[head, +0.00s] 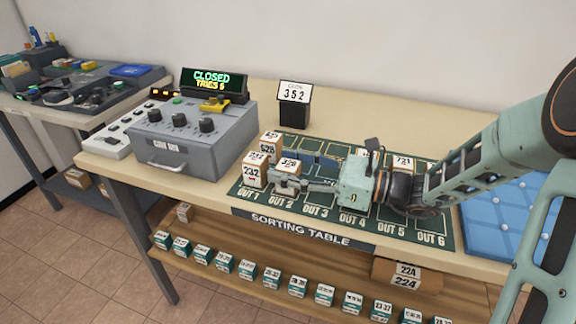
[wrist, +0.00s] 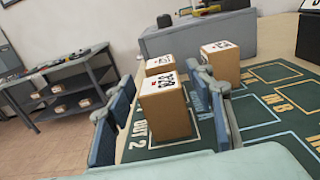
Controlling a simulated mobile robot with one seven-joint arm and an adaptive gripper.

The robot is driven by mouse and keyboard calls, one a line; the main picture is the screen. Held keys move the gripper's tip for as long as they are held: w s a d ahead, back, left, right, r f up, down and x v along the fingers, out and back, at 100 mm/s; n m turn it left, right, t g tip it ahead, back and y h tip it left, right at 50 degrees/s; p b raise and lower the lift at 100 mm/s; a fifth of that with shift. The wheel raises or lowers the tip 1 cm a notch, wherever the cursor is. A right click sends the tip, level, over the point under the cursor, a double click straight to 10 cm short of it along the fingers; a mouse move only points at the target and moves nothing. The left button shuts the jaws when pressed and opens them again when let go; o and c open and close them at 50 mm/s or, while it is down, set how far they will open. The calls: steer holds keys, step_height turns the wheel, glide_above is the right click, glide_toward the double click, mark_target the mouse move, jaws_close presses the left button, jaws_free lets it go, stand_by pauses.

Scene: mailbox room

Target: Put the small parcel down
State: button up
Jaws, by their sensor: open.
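The small parcel, a brown box with a white "326" label on top (head: 288,163), stands upright on the mat at OUT 2 in the head view. It also shows in the wrist view (wrist: 166,110), next to the printed OUT 2. My gripper (head: 288,184) is open, with its fingers low around this parcel. In the wrist view one blue finger is on each side of the box, and a gap shows on the left. Whether the right finger touches it I cannot tell. The green sorting mat (head: 262,196) has several outlined, numbered places.
Parcel 232 (head: 255,172) stands at OUT 1, close left of the gripper. Parcel 628 (head: 270,143) stands behind it. Another parcel, 721 (head: 402,162), is partly behind my arm. A grey console (head: 190,140) and a black "352" sign (head: 294,107) stand at the back.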

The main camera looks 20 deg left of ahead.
steer(key=shift+r, duration=0.1)
steer(key=shift+d+r, duration=0.1)
steer(key=shift+d, duration=0.05)
steer(key=d, duration=0.4)
steer(key=d+p, duration=0.1)
steer(key=d, duration=0.2)
steer(key=s+d+p, duration=0.1)
steer(key=d, duration=0.3)
steer(key=shift+d, duration=0.35)
